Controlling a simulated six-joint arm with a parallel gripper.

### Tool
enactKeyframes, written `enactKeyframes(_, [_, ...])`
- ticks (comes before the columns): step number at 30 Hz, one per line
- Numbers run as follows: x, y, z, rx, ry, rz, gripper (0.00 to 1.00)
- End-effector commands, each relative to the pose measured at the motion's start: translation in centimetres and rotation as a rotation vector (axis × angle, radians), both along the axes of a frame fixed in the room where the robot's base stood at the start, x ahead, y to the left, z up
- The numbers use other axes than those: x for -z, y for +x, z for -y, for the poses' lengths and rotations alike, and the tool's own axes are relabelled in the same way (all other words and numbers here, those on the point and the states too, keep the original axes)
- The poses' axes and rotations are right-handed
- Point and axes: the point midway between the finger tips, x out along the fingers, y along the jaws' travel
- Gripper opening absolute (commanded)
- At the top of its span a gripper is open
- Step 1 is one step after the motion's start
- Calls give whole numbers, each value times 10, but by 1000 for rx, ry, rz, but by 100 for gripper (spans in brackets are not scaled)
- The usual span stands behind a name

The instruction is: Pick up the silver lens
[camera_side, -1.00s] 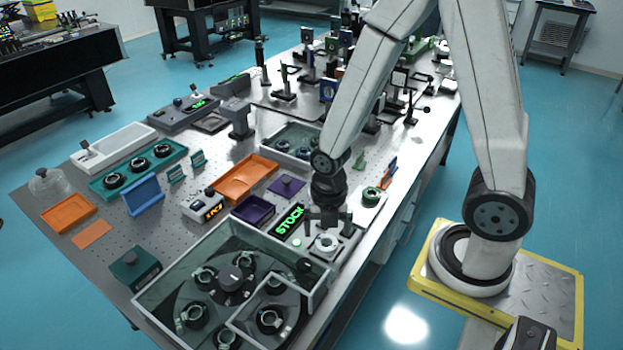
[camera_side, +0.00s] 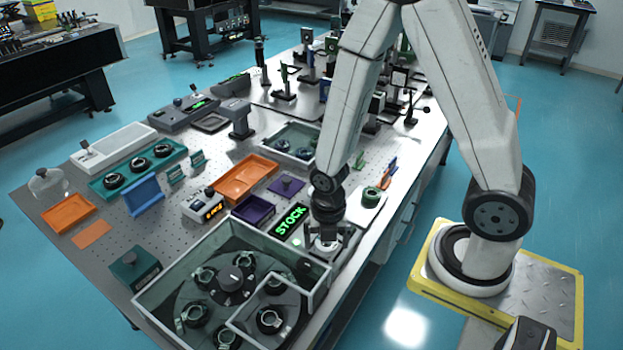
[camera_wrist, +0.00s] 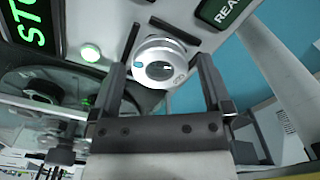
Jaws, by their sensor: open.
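The silver lens (camera_wrist: 160,70) is a round, bright-rimmed piece with a grey centre and a small blue mark. It sits on a pale plate beside the STOCK sign, and in the side view my gripper largely covers it. My gripper (camera_side: 323,243) points down over it, with its fingers apart. In the wrist view the two dark fingers (camera_wrist: 166,60) stand on either side of the lens, with space between each finger and its rim. I cannot tell how far the fingertips are above the plate.
A clear-walled box (camera_side: 152,303) with a dark carousel holding several round mounts stands just left of the gripper. The lit STOCK sign (camera_side: 290,220) is behind it. The table's right edge is close.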

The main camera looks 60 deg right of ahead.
Motion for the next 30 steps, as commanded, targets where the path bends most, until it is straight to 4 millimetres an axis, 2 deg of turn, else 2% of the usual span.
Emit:
enactKeyframes(3, [0, 0, 0, 0, 0, 0, 100])
enactKeyframes(4, [0, 0, 0, 0, 0, 0, 97])
enactKeyframes(12, [0, 0, 0, 0, 0, 0, 13])
enactKeyframes(23, [-2, 0, 0, 0, 0, 0, 13])
enactKeyframes(30, [-11, 1, 0, 0, 0, 2, 13])
